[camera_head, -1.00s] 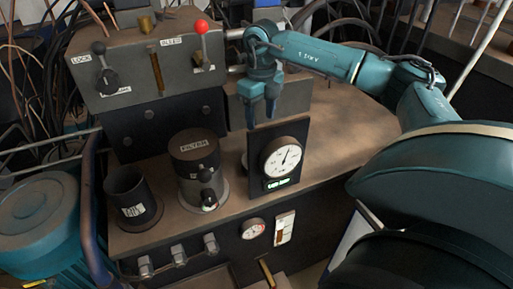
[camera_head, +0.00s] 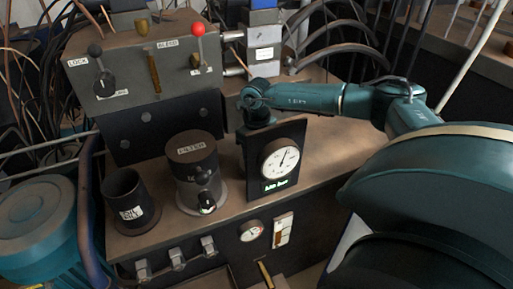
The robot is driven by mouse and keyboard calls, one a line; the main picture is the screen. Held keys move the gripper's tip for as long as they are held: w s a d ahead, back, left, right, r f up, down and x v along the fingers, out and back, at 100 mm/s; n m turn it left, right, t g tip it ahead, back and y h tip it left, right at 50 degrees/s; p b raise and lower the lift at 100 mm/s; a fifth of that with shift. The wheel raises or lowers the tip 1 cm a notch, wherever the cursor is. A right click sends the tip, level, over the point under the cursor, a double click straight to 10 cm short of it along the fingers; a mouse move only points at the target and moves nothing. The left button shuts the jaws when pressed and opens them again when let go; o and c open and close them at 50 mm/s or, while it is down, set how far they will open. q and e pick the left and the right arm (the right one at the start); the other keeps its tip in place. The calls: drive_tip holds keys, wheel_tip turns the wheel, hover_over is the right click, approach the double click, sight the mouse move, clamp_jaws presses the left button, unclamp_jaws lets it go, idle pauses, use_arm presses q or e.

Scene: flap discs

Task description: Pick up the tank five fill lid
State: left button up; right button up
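I cannot make out a lid marked as tank five in the head view. A dark cylinder labelled FILTER (camera_head: 193,160) stands on the bench with a small knob at its front. An open dark cup (camera_head: 128,197) with a white label stands to its left; the label is too blurred to read. My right arm comes in from the right, and its wrist (camera_head: 257,97) is behind the upright gauge panel (camera_head: 290,131). The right gripper's fingers are hidden by that panel, so their opening and contents do not show. My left gripper is not in view.
A control box (camera_head: 135,75) with a red-knobbed lever (camera_head: 199,40) and a LOCK knob stands at the back left. A blue and white block (camera_head: 263,45) and hoses are behind my wrist. A teal drum (camera_head: 35,218) stands at the left. The bench (camera_head: 340,148) right of the gauge is bare.

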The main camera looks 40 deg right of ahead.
drive_tip(key=c, duration=1.1)
